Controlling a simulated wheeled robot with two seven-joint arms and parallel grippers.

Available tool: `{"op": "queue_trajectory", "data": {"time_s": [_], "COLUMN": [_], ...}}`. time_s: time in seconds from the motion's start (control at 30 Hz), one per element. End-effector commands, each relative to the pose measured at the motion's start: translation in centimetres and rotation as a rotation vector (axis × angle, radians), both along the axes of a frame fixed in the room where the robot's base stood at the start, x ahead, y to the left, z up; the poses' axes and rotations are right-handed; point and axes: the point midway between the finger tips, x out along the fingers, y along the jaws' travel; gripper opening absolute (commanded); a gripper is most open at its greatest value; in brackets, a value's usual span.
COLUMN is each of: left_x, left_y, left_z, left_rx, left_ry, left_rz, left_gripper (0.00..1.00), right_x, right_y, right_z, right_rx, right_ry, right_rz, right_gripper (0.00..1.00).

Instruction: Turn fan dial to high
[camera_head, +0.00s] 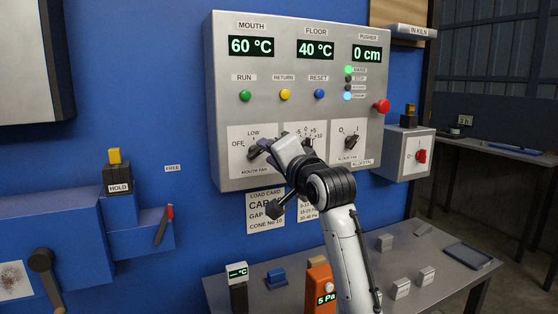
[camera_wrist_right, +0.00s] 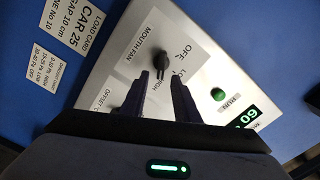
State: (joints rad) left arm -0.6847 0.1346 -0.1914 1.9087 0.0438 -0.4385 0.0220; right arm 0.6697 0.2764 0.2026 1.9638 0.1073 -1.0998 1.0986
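The mouth fan dial (camera_head: 252,153) is a black knob on a white plate at the panel's lower left, marked OFF and LOW in the head view. In the right wrist view the knob (camera_wrist_right: 160,60) stands just beyond the fingertips, and a HIGH label is partly visible between the fingers. I cannot tell exactly which mark the knob points to. My right gripper (camera_head: 264,147) is at the dial's right side, partly covering its plate. In the right wrist view its two dark fingers (camera_wrist_right: 164,82) are apart with nothing between them. My left gripper is not in view.
The grey control panel (camera_head: 290,75) carries displays, coloured buttons and a red knob (camera_head: 381,106). A middle offset dial is mostly hidden by my right arm. Another fan dial (camera_head: 352,142) is to its right. A table (camera_head: 455,245) with small blocks stands below.

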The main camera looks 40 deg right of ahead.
Motion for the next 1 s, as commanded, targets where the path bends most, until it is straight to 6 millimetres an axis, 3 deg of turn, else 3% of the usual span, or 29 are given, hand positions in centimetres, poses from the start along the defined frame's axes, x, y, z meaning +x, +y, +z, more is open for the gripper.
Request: {"op": "queue_trajectory", "data": {"time_s": [0.2,0.4,1.0], "left_x": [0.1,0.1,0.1], "left_y": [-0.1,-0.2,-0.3], "left_z": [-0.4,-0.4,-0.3], "left_rx": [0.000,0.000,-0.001], "left_ry": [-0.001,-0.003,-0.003], "left_rz": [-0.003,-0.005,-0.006], "left_gripper": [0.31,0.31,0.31], "right_x": [-4.3,-6.8,-7.4], "right_y": [1.1,1.7,1.8], "right_z": [-0.1,0.0,0.0], "right_rx": [0.001,0.002,0.002], "right_ry": [-0.002,-0.001,0.000], "right_rz": [0.001,0.001,0.001], "right_gripper": [0.28,0.28,0.28]}}
